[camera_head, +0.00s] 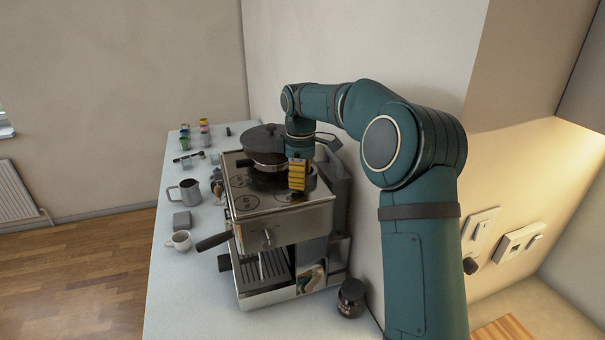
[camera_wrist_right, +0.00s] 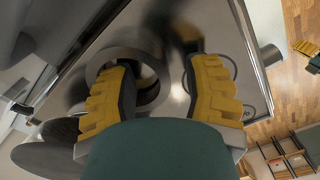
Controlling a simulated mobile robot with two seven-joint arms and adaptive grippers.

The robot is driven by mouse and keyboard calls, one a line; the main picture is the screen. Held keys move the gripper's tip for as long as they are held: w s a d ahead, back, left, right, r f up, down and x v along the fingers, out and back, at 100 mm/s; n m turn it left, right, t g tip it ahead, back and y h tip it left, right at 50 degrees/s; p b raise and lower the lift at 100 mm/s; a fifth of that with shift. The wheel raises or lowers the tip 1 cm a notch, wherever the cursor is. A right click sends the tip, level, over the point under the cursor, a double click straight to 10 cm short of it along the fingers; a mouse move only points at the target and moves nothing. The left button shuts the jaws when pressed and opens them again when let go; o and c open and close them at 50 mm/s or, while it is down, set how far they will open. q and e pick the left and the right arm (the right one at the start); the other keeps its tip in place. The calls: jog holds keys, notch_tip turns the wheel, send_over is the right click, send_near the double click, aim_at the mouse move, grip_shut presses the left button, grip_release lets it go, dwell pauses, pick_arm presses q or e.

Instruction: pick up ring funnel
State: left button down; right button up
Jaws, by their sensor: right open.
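My right gripper (camera_head: 299,176) points down over the top of the steel espresso machine (camera_head: 290,215). Its yellow fingers are spread in the right wrist view (camera_wrist_right: 163,80), with nothing clamped between them. A metallic ring (camera_wrist_right: 122,54), which looks like the ring funnel, lies below and between the fingers on the machine's top. The left finger overlaps part of it; I cannot tell whether they touch. In the head view I cannot make out the ring clearly. Yellow finger parts at the right wrist view's edge look like my left gripper (camera_wrist_right: 307,54), partly cut off.
A dark round lid (camera_head: 262,138) stands at the machine's back. A dark jar (camera_head: 351,298) stands at the front right. The wall is close on the right.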

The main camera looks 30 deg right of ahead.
jog(key=shift+f, duration=0.15)
grip_shut()
